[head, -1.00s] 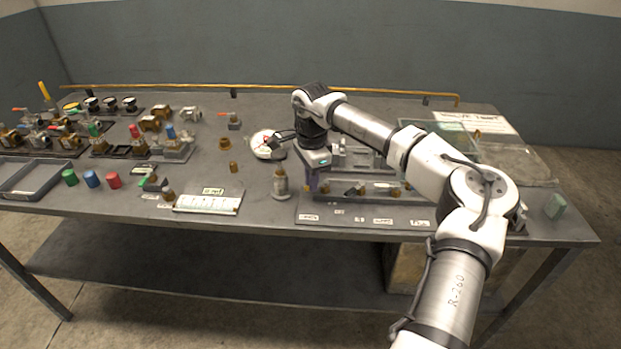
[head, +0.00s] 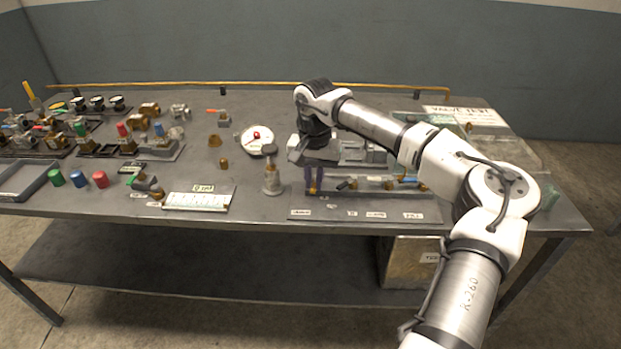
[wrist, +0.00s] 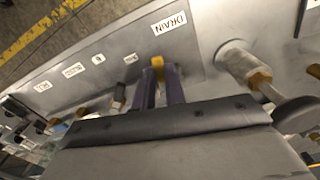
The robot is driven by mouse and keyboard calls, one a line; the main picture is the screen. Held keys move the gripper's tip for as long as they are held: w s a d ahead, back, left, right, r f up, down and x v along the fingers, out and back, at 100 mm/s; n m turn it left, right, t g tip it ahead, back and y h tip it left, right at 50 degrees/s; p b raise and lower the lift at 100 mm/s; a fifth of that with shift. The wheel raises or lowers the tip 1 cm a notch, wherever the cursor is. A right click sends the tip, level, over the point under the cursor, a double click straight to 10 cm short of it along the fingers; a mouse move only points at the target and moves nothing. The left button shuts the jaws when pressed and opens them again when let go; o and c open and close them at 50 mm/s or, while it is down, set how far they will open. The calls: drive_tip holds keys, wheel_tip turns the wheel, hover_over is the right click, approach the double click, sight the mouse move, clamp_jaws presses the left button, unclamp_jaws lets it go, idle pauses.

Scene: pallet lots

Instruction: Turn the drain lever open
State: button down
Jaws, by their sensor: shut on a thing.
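The drain lever (wrist: 158,64) shows in the wrist view as a small yellow-orange piece between my fingertips, just below the DRAIN label (wrist: 169,22). My gripper (wrist: 160,78) has purple-grey fingers on either side of it, shut on it. In the head view my gripper (head: 314,187) points down at the left end of the valve test rig (head: 330,213), above its leftmost label. The fingers and gripper body hide most of the lever and its valve body, so its exact angle cannot be told.
A grey metal cylinder with a brass part (head: 271,180) stands close left of the rig. Other valve parts line the rig to the right. Caps, a tray and fittings fill the table's left.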

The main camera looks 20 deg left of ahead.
drive_tip(key=shift+w+d+n, duration=0.1)
drive_tip(key=shift+d+n, duration=0.2)
drive_tip(key=shift+n, duration=0.7)
drive_tip(key=c, duration=1.5)
unclamp_jaws()
drive_tip(key=shift+o, duration=0.2)
drive_tip(key=shift+r, duration=0.1)
wheel_tip(320, 180, up, 14)
drive_tip(key=b, duration=0.2)
drive_tip(key=shift+f, duration=0.2)
